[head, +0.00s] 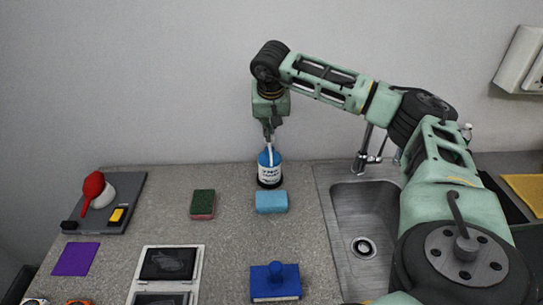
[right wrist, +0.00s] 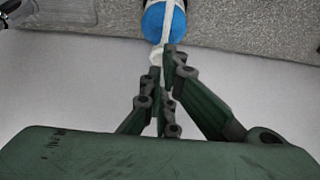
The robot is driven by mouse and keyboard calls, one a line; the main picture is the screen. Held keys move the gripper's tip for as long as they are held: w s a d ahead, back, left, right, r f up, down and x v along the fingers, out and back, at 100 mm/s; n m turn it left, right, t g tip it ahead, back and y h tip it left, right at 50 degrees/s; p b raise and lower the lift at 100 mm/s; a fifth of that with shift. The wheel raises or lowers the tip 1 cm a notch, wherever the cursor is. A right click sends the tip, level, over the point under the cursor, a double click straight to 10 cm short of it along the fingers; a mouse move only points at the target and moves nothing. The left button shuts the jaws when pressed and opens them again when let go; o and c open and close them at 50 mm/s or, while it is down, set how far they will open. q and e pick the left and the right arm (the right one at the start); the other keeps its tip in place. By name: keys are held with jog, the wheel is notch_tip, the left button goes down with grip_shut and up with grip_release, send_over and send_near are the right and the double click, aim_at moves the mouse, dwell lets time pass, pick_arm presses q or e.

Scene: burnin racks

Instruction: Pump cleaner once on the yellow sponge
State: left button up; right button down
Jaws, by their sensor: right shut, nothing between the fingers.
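The cleaner bottle (head: 269,175), blue with a white label and dark base, stands upright at the back of the counter near the wall. Its white pump top is partly hidden by my right gripper (head: 270,133), which points down over it, shut and empty. In the right wrist view the closed fingers (right wrist: 168,75) are at the white pump stem, above the blue bottle top (right wrist: 163,22); I cannot tell whether they touch it. A light-blue sponge (head: 271,202) lies just in front of the bottle. No sponge that is clearly yellow shows. My left gripper is not in view.
A green-and-red sponge (head: 203,204) lies left of the blue one. A blue handled block (head: 275,283) is in front. A sink (head: 338,203) is at right, with a yellow cloth (head: 525,192) beyond. A grey tray (head: 128,192) holds a red-and-white object and a small yellow-black item.

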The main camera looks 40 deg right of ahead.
jog(key=shift+r, duration=0.1)
dwell(0.4)
notch_tip(320, 180, up, 6)
jog(key=p, duration=0.5)
dwell(0.4)
